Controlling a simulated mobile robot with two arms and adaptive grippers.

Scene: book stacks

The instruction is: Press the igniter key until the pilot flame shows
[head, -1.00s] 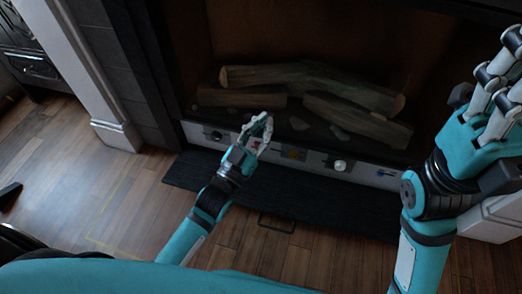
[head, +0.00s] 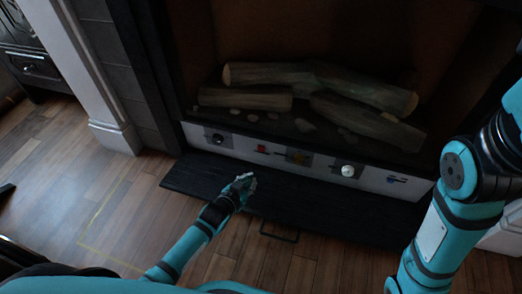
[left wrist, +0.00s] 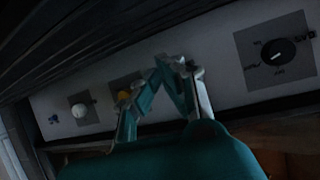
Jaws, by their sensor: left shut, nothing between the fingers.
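A pale control panel (head: 318,165) runs along the bottom of the fireplace. It carries a black knob (head: 219,139), a red part (head: 262,149), a yellow part (head: 298,156), a white round knob (head: 348,171) and a blue part (head: 397,180). I cannot tell which is the igniter key. My left gripper (head: 245,181) is shut and empty, below the panel and apart from it in the head view. In the left wrist view its fingers (left wrist: 178,66) overlap the panel, between the yellow part (left wrist: 123,97) and the black knob (left wrist: 280,53). My right gripper is out of frame.
Several logs (head: 318,82) and pebbles lie in the dark firebox; no flame shows. A dark slatted board (head: 330,215) with a black handle (head: 279,232) lies below the panel. A white pillar base (head: 113,137) stands left. Wooden floor is clear at left.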

